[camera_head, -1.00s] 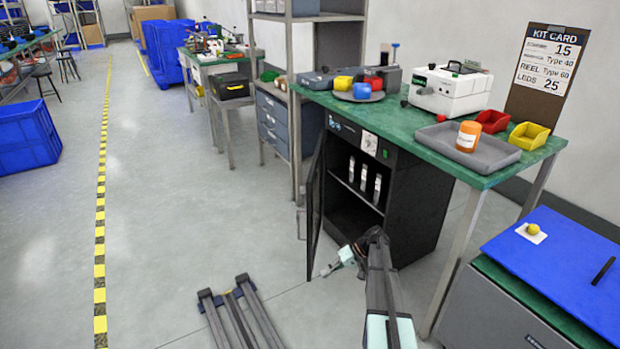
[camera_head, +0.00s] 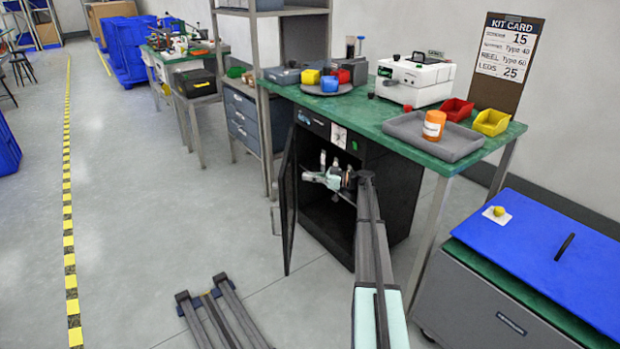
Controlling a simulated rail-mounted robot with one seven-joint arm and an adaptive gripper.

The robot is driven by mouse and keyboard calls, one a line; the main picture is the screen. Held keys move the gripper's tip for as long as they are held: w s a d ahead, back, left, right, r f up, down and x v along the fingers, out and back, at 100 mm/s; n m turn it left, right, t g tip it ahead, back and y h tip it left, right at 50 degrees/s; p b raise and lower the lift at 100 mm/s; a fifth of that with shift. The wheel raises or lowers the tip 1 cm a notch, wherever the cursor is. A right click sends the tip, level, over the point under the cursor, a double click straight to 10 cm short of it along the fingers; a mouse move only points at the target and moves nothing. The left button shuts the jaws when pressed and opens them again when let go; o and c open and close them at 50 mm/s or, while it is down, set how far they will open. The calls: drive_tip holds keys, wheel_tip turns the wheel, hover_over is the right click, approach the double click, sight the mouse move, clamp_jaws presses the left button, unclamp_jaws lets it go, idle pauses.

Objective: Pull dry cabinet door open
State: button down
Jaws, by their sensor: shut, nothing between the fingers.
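The black dry cabinet (camera_head: 392,195) stands under the green bench. Its door (camera_head: 289,205) is hinged on the left and stands ajar, swung out toward me, with the dark interior showing. My gripper (camera_head: 306,177) points left in front of the opening, on the inner side of the door, at about mid-height. It is shut and holds nothing. Its tips look near the door's inner face, but I cannot tell whether they touch it. Small pale items (camera_head: 335,163) on the cabinet shelf are partly hidden behind my wrist.
The green bench (camera_head: 420,145) above carries a grey tray, bins and a white machine (camera_head: 415,80). A grey case with a blue top (camera_head: 540,250) stands at the right. Shelving (camera_head: 262,100) is left of the cabinet. The floor (camera_head: 150,220) left of the door is clear.

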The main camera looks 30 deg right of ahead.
sight(281, 175)
drive_tip(key=x, duration=1)
drive_tip(key=shift+w+a, duration=0.25)
drive_tip(key=shift+a, duration=0.1)
